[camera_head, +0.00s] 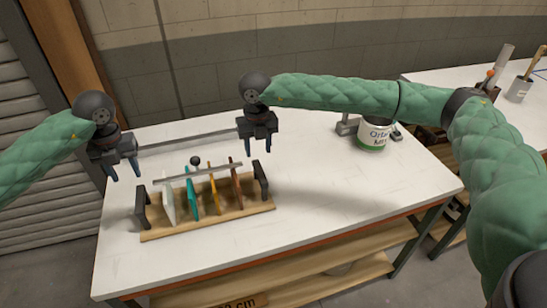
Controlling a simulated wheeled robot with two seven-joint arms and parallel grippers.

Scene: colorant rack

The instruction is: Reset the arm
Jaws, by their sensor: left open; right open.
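My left gripper (125,173) is open and empty above the left end of the white table (330,212), pointing down. My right gripper (258,149) is open and empty, raised above the table behind the right part of the rack, also pointing down. The wooden colorant rack (208,223) stands on the left half of the table between dark end posts. It holds several upright thin pieces, among them a white one (168,204), a teal one (192,194), a yellow one (213,190) and a brown one (236,187). Both grippers appear apart from the rack.
A white and green can (374,136) stands at the table's back right, beside a grey device (347,125). A second table (455,72) with containers is at the far right. A brick wall (320,55) is behind. The table's right front is clear.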

